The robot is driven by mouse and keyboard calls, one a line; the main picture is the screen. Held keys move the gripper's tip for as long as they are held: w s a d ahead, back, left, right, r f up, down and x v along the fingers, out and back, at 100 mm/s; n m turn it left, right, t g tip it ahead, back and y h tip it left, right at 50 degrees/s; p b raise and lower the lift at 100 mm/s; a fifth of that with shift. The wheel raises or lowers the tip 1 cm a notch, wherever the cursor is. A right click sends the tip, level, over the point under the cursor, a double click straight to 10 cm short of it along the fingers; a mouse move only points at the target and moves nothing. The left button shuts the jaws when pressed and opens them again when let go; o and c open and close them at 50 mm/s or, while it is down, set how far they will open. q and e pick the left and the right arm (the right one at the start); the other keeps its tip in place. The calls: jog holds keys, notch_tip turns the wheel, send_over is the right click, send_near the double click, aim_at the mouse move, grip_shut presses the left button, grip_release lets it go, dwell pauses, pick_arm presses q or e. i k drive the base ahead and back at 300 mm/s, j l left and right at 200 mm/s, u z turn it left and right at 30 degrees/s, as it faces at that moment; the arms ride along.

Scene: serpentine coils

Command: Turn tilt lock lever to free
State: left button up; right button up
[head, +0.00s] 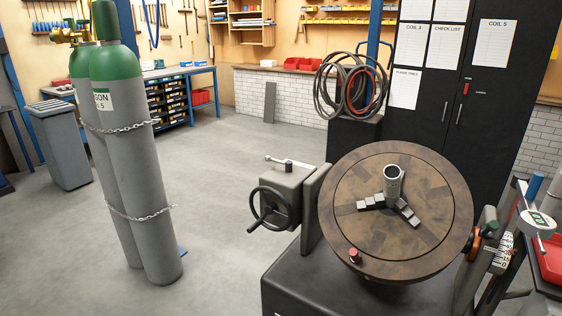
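A round brown positioner table (350,215) faces up and toward me, with a three-jaw chuck holding a short metal tube (393,182) at its middle. On the left, a grey gearbox (285,190) carries a black handwheel (270,208). A small silver lever (289,163) lies roughly level across the gearbox top. On the right, an orange and dark knob or lever (489,229) sits beside a white scale with numbers (500,255). No label shows which of these is the tilt lock lever. Neither of my grippers is in view.
Two chained gas cylinders (132,170) with green tops stand at the left. A black cabinet (470,90) is behind the positioner. A red tray (550,258) is at the far right edge. The grey floor between cylinders and positioner is clear.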

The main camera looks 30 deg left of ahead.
aim_at(289, 164)
jog(key=i+j, duration=0.45)
jog(key=j, duration=0.3)
jog(key=i+j, duration=0.25)
jog(key=j+u, duration=0.05)
jog(key=j, duration=0.05)
